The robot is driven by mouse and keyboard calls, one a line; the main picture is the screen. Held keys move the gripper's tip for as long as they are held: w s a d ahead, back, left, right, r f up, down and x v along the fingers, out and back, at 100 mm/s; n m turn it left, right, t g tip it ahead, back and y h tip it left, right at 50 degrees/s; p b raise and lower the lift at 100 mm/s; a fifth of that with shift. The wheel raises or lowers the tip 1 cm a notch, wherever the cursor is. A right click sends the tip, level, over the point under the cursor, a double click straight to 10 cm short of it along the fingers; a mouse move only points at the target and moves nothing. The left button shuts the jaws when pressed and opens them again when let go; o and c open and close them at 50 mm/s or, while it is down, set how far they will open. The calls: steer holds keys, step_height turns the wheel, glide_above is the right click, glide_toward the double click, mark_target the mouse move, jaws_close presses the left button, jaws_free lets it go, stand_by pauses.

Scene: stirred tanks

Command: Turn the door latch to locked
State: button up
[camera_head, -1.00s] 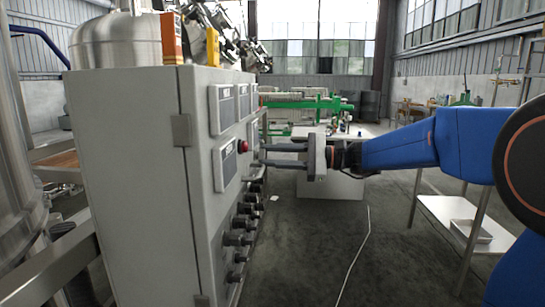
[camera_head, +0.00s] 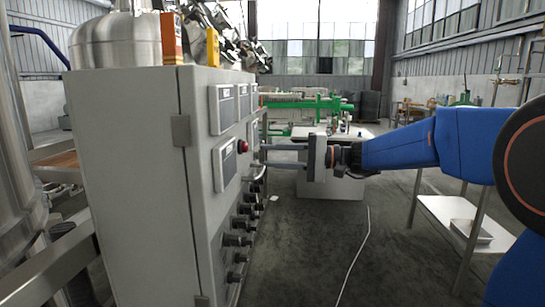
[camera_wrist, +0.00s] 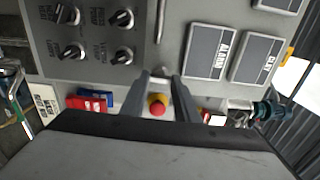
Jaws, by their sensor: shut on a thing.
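The grey control cabinet (camera_head: 140,130) stands left of centre, with its door panel facing my gripper (camera_head: 264,155). My gripper reaches in from the right, its fingers pointing at the door panel. In the wrist view, the fingertips (camera_wrist: 162,74) are at the panel, close together with a narrow gap. The door latch is mostly hidden at the fingertips; its angle cannot be read. A silver bar handle (camera_wrist: 160,22) is just above the tips in the wrist view. A red button (camera_wrist: 157,104) shows between the fingers.
Black knobs (camera_head: 237,239) jut from the panel below my gripper; some show in the wrist view (camera_wrist: 73,50). Grey display units (camera_head: 222,108) are beside it. A white table (camera_head: 332,185) stands behind. Floor right of the cabinet is mostly clear, with a cable.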

steer(key=shift+n, duration=0.3)
steer(key=o, duration=1)
steer(key=shift+o, duration=0.2)
steer(key=shift+d, duration=0.15)
steer(key=s+d, duration=0.3)
steer(key=d, duration=1.3)
steer(key=shift+s+d, duration=0.2)
steer(key=shift+d, duration=0.2)
